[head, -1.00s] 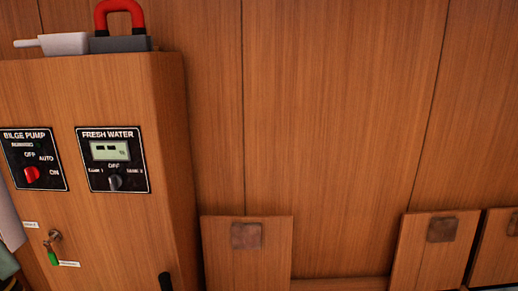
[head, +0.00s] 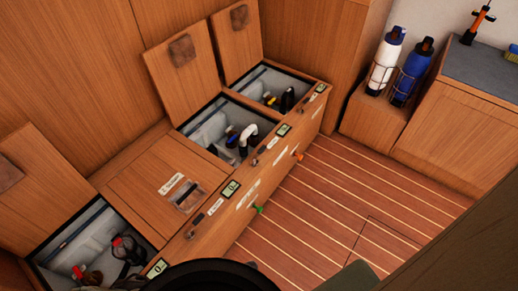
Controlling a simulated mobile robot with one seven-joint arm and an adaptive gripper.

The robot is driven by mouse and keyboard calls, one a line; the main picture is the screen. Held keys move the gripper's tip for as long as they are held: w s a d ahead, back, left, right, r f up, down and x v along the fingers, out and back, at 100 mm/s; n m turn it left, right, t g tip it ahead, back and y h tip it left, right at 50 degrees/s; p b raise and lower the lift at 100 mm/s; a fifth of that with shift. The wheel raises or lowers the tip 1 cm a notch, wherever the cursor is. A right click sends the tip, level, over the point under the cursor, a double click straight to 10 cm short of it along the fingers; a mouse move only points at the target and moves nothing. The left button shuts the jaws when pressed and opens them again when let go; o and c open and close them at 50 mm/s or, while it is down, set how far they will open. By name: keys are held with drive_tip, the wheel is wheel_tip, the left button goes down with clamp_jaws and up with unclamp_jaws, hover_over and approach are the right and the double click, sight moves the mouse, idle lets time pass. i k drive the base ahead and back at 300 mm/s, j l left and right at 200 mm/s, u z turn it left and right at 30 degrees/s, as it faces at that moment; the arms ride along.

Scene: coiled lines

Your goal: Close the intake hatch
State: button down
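A wooden bench with a row of hatches runs along the back wall. Three lids stand open, tilted back toward the wall: the far lid (head: 238,42), the middle lid (head: 184,75) and the near left lid (head: 38,195). Their compartments show hoses and valves inside. Between the middle and near left openings, a panel (head: 148,178) lies flat, with a label and a recessed latch. The labels are too small to read, so I cannot tell which is the intake hatch. My gripper is not in view.
The bench front (head: 240,205) carries small displays, labels, an orange knob (head: 298,156) and a green knob (head: 258,208). White (head: 387,58) and blue (head: 411,72) bottles stand in holders at right, beside a cabinet (head: 455,130). The striped floor (head: 330,210) is clear.

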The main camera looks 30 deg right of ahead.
sight(40, 190)
drive_tip(key=z, duration=0.45)
drive_tip(key=i+l+u, duration=0.8)
